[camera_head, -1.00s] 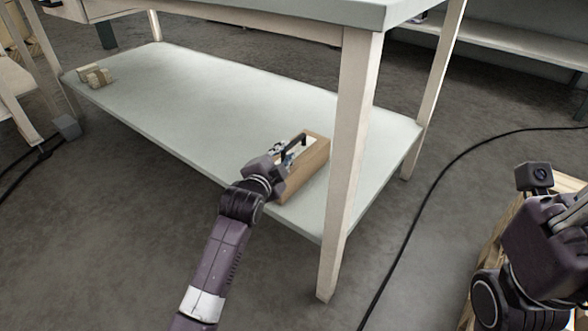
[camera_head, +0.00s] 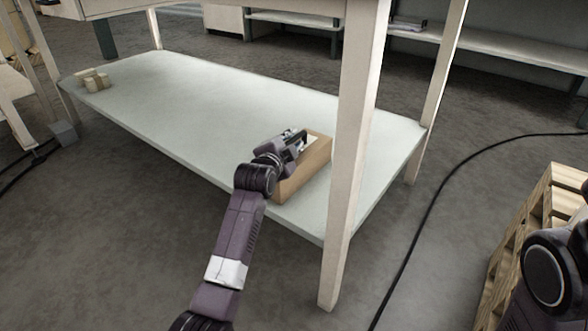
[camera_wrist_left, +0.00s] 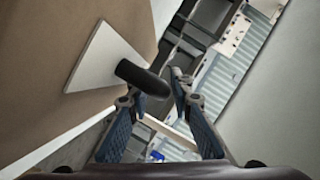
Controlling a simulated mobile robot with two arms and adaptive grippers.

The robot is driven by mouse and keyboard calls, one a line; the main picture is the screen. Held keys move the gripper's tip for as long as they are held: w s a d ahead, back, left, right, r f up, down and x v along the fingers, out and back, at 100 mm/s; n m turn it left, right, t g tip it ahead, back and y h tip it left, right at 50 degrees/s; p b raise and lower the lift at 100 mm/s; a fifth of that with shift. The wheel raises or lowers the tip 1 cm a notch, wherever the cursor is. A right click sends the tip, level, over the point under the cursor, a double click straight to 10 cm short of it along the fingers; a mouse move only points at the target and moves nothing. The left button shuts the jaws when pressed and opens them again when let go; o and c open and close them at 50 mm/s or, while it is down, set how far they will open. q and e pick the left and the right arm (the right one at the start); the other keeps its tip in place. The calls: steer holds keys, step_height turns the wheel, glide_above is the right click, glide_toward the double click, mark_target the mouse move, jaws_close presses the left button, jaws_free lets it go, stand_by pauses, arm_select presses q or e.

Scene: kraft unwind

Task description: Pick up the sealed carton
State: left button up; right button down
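A brown carton (camera_head: 313,164) sits near the right end of the workbench's pale lower shelf (camera_head: 210,110), partly hidden by my left gripper. In the left wrist view its brown side (camera_wrist_left: 60,60), with a white label, fills the left. My left gripper (camera_head: 298,141) is at the carton's upper left edge in the head view. In the wrist view its fingers (camera_wrist_left: 168,82) are apart, with a narrow gap at the tips and nothing held between them. The dark left finger overlaps the label; contact cannot be told. My right arm shows at the lower right, its gripper out of view.
Small tan blocks (camera_head: 92,80) lie at the shelf's far left. A pale bench leg (camera_head: 350,150) stands just right of the carton, with the bench top overhead. A wooden pallet (camera_head: 545,190) and a black cable (camera_head: 440,195) are on the right floor. Mid-shelf is clear.

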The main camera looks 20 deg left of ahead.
arm_select(q)
steer(key=shift+w, duration=0.15)
steer(key=shift+c, duration=0.6)
jaws_close()
steer(key=shift+r, duration=0.1)
